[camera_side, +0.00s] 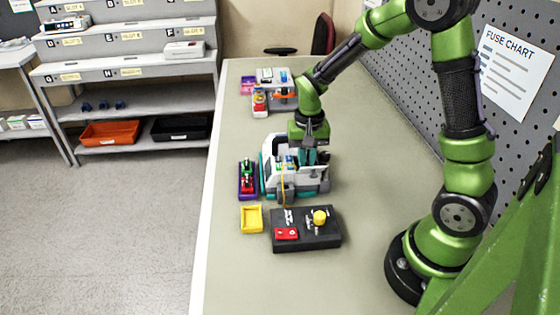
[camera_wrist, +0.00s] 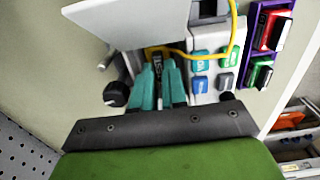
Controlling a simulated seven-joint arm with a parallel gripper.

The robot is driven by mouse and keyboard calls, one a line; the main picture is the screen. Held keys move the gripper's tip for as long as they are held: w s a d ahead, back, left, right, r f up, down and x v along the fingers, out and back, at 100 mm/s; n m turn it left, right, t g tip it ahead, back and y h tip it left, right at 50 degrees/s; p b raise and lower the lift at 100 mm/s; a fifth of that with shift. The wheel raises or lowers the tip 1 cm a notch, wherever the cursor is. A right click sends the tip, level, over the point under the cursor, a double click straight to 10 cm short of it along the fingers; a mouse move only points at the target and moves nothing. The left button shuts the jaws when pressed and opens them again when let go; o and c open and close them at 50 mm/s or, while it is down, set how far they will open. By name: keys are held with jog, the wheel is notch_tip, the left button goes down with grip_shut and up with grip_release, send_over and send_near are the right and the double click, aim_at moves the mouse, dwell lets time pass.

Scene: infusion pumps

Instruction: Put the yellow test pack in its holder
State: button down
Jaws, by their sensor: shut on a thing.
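In the side view, my gripper (camera_side: 309,160) is low over the white, grey and teal pump (camera_side: 315,184). In the wrist view, its teal fingers (camera_wrist: 160,78) are nearly together on a small dark piece with pale marks (camera_wrist: 156,68), inside a recess of the pump. The fingers hide most of that piece. A yellow cord (camera_wrist: 236,30) curves across the pump to the fingertips. I cannot make out a clearly yellow test pack. An empty-looking yellow tray (camera_side: 251,218), possibly the holder, lies on the bench in front and to the left of the pump.
A purple tray (camera_side: 247,194) with green and red packs stands left of the pump. A black box (camera_side: 306,238) with a yellow knob and red part is in front. A raised white panel (camera_wrist: 130,18) is close to my fingers. More devices (camera_side: 272,77) stand farther back.

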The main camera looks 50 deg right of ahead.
aim_at(306, 165)
jog(key=shift+r, duration=3)
jog(key=shift+r, duration=0.4)
jog(key=w+a+r, duration=0.1)
jog(key=a+r, duration=0.1)
jog(key=a, duration=0.7)
jog(key=w+a+r, duration=0.1)
jog(key=a+r, duration=0.1)
jog(key=a, duration=0.7)
jog(key=shift+w+f, duration=0.15)
jog(key=shift+f, duration=5.55)
jog(key=shift+f, duration=0.85)
